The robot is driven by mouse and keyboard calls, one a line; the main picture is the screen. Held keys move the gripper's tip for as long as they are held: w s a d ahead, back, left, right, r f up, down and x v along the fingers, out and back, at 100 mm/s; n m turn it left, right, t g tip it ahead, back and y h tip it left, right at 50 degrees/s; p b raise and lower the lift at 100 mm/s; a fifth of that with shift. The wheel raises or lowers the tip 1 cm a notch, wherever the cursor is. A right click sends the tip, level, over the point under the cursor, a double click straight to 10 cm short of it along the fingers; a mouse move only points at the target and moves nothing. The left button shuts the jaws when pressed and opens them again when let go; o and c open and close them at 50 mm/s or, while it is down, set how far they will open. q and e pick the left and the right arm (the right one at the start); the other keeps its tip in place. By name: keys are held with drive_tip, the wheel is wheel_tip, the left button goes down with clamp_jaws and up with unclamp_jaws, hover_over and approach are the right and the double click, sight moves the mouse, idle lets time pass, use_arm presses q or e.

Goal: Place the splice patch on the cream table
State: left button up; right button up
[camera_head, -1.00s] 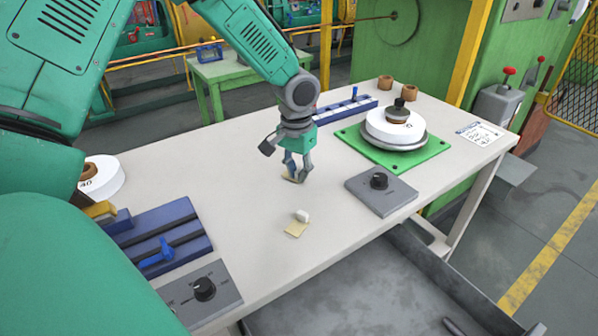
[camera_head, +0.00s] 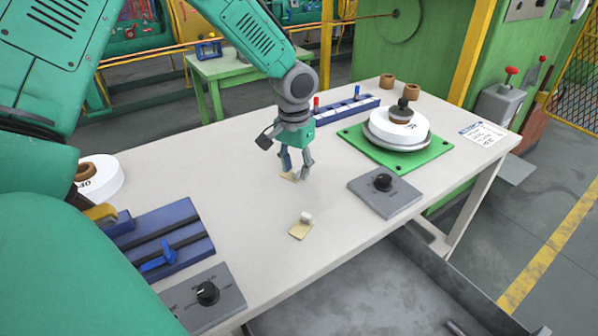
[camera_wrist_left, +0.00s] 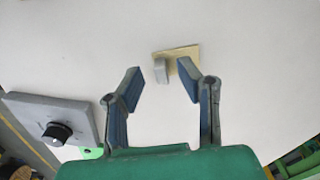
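My right gripper is not in view.
A grey dial box (camera_head: 385,192) and a green plate (camera_head: 425,153) carrying a white spool stand to the right. A blue rail (camera_head: 345,110) lies behind. A blue fixture (camera_head: 160,242) and another dial box (camera_head: 205,295) are front left. The left-middle table is clear.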

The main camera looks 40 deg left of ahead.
sight(294, 171)
use_arm(q)
drive_tip(key=r, duration=0.4)
drive_tip(key=r+p, duration=0.1)
drive_tip(key=r, duration=0.1)
drive_tip(key=shift+a, duration=0.3)
drive_tip(key=shift+s+d+r, duration=0.1)
drive_tip(key=shift+d+r, duration=0.05)
drive_tip(key=shift+r, duration=2.05)
